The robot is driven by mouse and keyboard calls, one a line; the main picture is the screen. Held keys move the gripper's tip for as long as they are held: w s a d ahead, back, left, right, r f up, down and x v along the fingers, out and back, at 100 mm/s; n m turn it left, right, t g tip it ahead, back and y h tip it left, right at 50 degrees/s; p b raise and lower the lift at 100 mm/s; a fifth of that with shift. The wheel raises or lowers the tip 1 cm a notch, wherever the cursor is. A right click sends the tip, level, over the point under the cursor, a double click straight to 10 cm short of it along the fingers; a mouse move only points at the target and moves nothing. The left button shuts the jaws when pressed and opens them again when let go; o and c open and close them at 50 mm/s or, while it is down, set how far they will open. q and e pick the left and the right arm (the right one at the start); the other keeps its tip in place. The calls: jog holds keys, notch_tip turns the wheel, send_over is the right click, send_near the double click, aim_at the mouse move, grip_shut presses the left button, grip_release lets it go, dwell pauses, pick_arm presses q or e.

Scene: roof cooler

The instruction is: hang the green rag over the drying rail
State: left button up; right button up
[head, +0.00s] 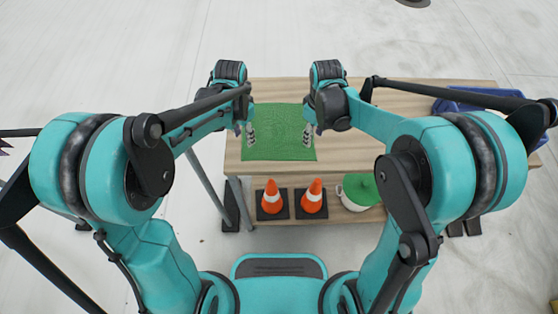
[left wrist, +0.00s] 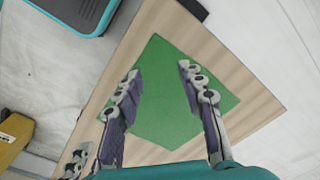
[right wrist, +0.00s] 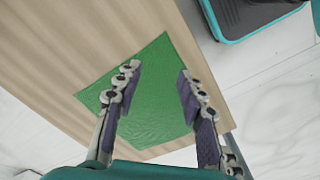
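The green rag (head: 280,132) lies flat on the wooden table top, near its left end. It also shows in the left wrist view (left wrist: 163,100) and the right wrist view (right wrist: 155,95). My left gripper (head: 245,131) is open and empty above the rag's left edge, fingers pointing down. My right gripper (head: 309,133) is open and empty above the rag's right edge. Neither gripper visibly holds cloth. I cannot make out the drying rail for certain; a slanted grey pole (head: 207,185) stands at the table's left end, partly hidden by my left arm.
The wooden table (head: 350,152) is bare just right of the rag. A blue crate (head: 455,102) sits at its right end, partly behind my right arm. Below are two orange cones (head: 272,198) (head: 314,197) and a pale container with a green lid (head: 361,190). Pale floor surrounds it.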

aim_at(248, 155)
pick_arm(q)
jog(key=f, duration=0.9)
jog(key=shift+w+d+f, duration=0.1)
jog(key=shift+w+d, duration=0.1)
pick_arm(e)
jog(key=shift+n, duration=0.3)
jog(key=f, duration=0.9)
jog(key=shift+w+a+f, duration=0.1)
jog(key=shift+w+a, duration=0.1)
pick_arm(q)
jog(key=shift+f, duration=0.1)
jog(key=shift+f, duration=0.1)
jog(key=shift+c, duration=0.3)
pick_arm(e)
jog(key=shift+f, duration=0.15)
jog(key=shift+c, duration=0.3)
pick_arm(q)
jog(key=shift+s, duration=0.1)
jog(key=c, duration=0.5)
pick_arm(e)
jog(key=shift+s, duration=0.1)
jog(key=c, duration=0.5)
pick_arm(q)
grip_shut()
pick_arm(e)
grip_shut()
jog(key=shift+f, duration=0.1)
